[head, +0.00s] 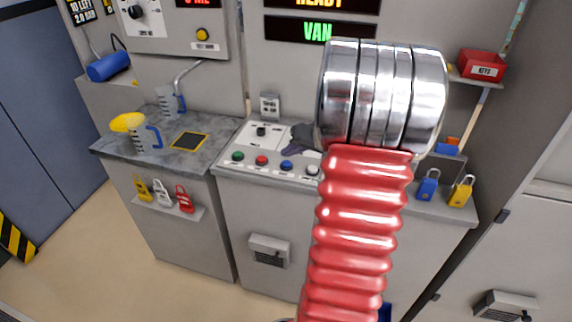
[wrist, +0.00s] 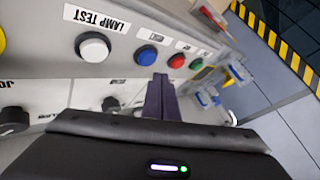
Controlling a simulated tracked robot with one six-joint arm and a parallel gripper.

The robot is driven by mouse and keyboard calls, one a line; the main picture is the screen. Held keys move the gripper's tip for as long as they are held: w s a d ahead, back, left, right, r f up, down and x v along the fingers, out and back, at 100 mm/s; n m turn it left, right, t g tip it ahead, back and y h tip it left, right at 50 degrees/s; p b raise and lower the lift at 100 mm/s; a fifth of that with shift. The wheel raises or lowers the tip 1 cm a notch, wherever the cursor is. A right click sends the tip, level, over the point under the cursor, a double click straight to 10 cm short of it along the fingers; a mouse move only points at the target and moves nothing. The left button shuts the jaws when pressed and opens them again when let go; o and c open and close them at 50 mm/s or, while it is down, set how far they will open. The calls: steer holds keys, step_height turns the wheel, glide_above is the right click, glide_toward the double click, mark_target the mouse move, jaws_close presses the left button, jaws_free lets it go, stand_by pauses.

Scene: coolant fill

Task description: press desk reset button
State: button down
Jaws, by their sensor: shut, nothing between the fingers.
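The desk panel has a row of buttons: green (head: 238,156), red (head: 261,160), blue (head: 286,165) and white (head: 312,170). The wrist view shows them upside down: white (wrist: 93,47), labelled LAMP TEST, then blue (wrist: 146,55), red (wrist: 176,61) and green (wrist: 197,64). The other labels are too small to read, so I cannot tell which is the reset button. My gripper (wrist: 160,82) is shut and empty, its purple fingertips just short of the blue button in the picture. In the head view my gripper (head: 294,149) is over the panel; contact is unclear.
A rotary knob (head: 261,131) stands behind the buttons. The left counter holds a jug (head: 146,139) with a yellow funnel (head: 128,122). My red arm hides part of the desk.

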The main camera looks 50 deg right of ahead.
mark_target(290, 164)
steer(key=shift+r, duration=2.1)
